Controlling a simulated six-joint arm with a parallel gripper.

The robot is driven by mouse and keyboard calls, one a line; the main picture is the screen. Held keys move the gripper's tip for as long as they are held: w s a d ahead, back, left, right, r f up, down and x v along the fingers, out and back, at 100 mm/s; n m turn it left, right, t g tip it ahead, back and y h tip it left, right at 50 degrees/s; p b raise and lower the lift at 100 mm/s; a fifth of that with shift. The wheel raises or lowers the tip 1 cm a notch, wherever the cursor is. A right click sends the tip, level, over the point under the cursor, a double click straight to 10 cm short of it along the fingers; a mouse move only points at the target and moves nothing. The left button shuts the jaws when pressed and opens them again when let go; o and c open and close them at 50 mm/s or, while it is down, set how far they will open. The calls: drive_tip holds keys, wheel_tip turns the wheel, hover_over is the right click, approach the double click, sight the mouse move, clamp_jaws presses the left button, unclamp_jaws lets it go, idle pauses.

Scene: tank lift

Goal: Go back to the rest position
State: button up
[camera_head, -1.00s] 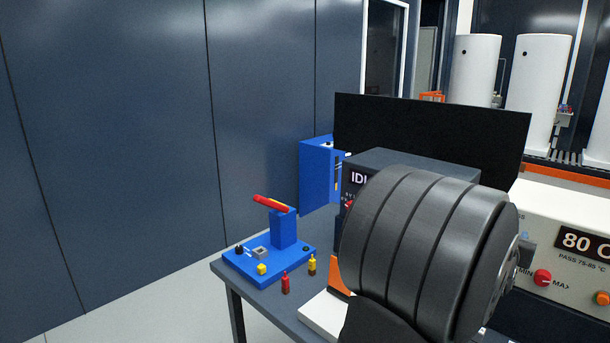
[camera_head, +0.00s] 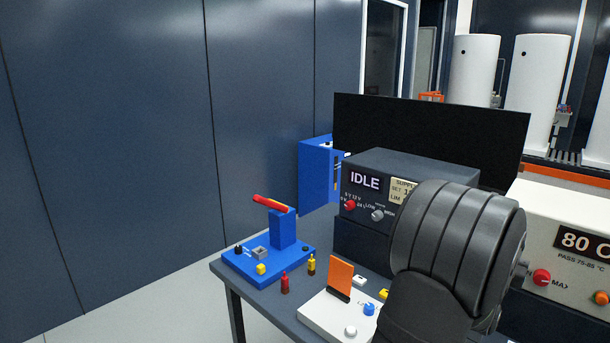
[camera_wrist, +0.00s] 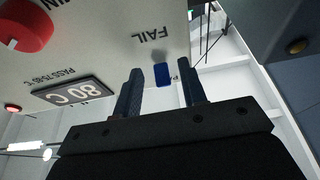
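My gripper (camera_wrist: 159,70) shows in the wrist view with its two dark fingers apart. Nothing is held between them. Beyond the fingertips is the white panel of a test unit, with a blue part (camera_wrist: 162,76) below the word FAIL. I cannot tell how far the fingers are from it. In the head view my dark, ribbed arm link fills the lower right, and the gripper fingers are hidden there.
The white unit (camera_head: 570,209) reading 80 C is right of my arm. A grey supply (camera_head: 405,181) reading IDLE stands behind it. A blue fixture (camera_head: 283,229), a red bottle (camera_head: 285,284), a yellow bottle (camera_head: 311,265) and an orange plate (camera_head: 341,277) are on the table's left.

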drive_tip(key=shift+f, duration=0.1)
idle(0.3)
drive_tip(key=o, duration=1.3)
drive_tip(key=shift+o, duration=0.3)
drive_tip(key=shift+s, duration=0.2)
drive_tip(key=s+a+f+g+y, duration=0.1)
drive_tip(key=s+a+f, duration=0.25)
drive_tip(key=s, duration=0.45)
drive_tip(key=s+a+f+g+y, duration=0.15)
drive_tip(key=s+a, duration=0.25)
drive_tip(key=s, duration=0.4)
drive_tip(key=s+a+f, duration=0.3)
drive_tip(key=s, duration=0.4)
drive_tip(key=x, duration=0.9)
drive_tip(key=shift+w+r, duration=0.1)
